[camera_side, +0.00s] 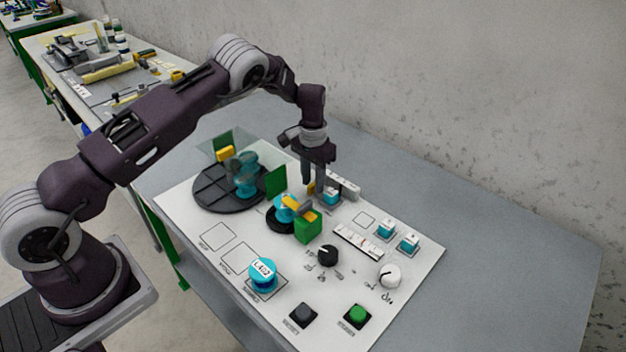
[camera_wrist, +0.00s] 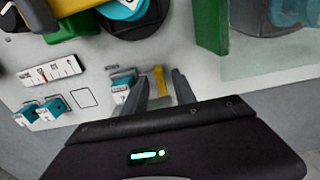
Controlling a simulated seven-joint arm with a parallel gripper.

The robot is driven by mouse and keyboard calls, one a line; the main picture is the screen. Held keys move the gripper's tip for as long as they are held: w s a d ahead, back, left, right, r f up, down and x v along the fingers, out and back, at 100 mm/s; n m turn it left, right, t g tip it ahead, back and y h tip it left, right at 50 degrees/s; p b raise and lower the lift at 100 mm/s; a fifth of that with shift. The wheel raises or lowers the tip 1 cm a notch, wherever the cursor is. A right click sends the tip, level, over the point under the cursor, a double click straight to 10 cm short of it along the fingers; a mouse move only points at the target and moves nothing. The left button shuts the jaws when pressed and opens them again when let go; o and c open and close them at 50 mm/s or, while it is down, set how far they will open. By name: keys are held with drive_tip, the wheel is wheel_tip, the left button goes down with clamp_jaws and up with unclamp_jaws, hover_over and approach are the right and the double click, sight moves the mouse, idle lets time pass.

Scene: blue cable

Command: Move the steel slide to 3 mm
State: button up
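My gripper (camera_side: 313,198) points down over the back edge of the white panel (camera_side: 225,278). In the wrist view its two fingers (camera_wrist: 161,84) stand apart, with a small yellow piece (camera_wrist: 160,80) showing in the gap; I cannot tell whether they touch it. A teal block (camera_side: 331,197) and a pale grey block (camera_side: 344,184) are close beside the fingers. A white strip with scale marks (camera_side: 358,242) lies nearer the panel's middle; it also shows in the wrist view (camera_wrist: 50,71). I cannot make out for certain which part is the steel slide, nor read its setting.
A black round plate (camera_side: 212,194) with green uprights and a clear sheet stands left of the gripper. A green block with a yellow top (camera_side: 308,229) stands in front. Teal-topped switches (camera_side: 386,229), knobs (camera_side: 328,255) and a labelled teal cap (camera_side: 263,272) rise from the panel.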

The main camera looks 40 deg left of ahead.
drive_tip(key=shift+f, duration=0.1)
drive_tip(key=shift+c, duration=0.2)
clamp_jaws()
idle(1.2)
